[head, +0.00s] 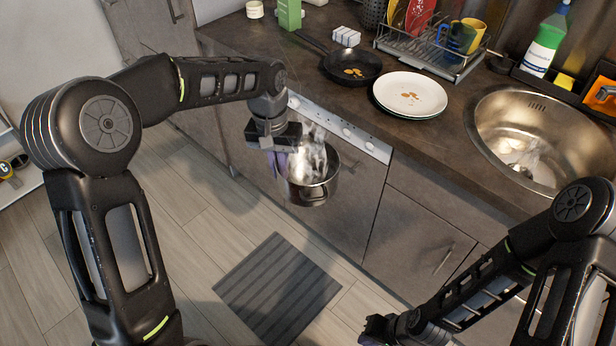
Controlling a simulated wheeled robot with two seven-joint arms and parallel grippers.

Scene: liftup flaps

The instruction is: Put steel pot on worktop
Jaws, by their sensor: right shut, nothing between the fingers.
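The steel pot (308,190) hangs in the air in front of the cabinet fronts, below the worktop's front edge, with white steam rising from it. My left gripper (281,163) is at the pot's left rim and appears shut on it; the exact grip is partly hidden by the gripper body and steam. The dark worktop (440,146) runs along the wall behind and above the pot. My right gripper (376,328) is low at the bottom of the head view, shut and empty, far from the pot.
On the worktop stand a black frying pan (352,67), stacked white plates (410,92), a dish rack (436,58), a green carton (289,14) and a green-and-white bottle (545,42). A round sink (541,135) is at the right. A striped mat (277,290) lies on the floor.

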